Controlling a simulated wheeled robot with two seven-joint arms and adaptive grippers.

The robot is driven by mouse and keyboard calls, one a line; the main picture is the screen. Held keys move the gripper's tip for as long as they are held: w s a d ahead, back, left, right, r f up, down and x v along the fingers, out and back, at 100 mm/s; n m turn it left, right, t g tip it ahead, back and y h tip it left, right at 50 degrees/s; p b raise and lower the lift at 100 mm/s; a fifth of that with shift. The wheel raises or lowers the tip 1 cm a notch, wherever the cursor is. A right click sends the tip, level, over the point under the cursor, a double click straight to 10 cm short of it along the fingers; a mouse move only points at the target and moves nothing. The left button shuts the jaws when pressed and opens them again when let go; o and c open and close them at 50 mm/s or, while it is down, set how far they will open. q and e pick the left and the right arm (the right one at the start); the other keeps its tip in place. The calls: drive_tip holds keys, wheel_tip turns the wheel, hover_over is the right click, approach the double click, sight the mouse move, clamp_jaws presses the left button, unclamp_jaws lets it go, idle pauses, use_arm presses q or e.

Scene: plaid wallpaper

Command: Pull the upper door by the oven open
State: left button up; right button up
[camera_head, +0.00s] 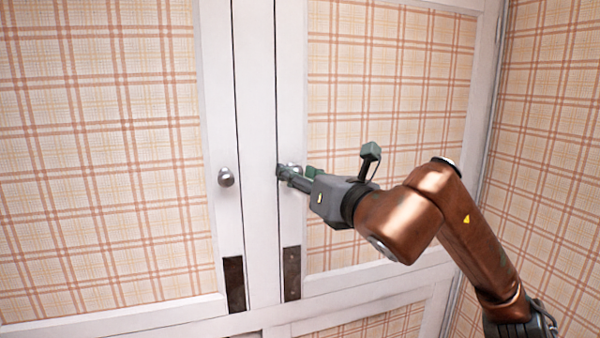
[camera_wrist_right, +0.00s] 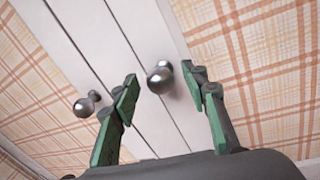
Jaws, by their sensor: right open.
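Two white-framed doors with plaid panels fill the head view, the left door (camera_head: 110,150) and the right door (camera_head: 385,110). The left door has a round silver knob (camera_head: 226,177). The right door's knob (camera_head: 293,168) is partly hidden behind my right gripper (camera_head: 285,175) in the head view. In the right wrist view the right door's knob (camera_wrist_right: 160,78) sits between the two green-padded fingers of my right gripper (camera_wrist_right: 163,90), with a gap on both sides. The gripper is open. The left door's knob (camera_wrist_right: 86,104) shows beyond the left finger. My left gripper is out of view.
Dark metal plates (camera_head: 234,284) sit low on the inner door frames. A white rail (camera_head: 350,290) runs below the doors, with another plaid panel (camera_head: 365,325) under it. A plaid side wall (camera_head: 550,150) stands close on the right.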

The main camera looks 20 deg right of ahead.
drive_tip(key=shift+c, duration=0.6)
clamp_jaws()
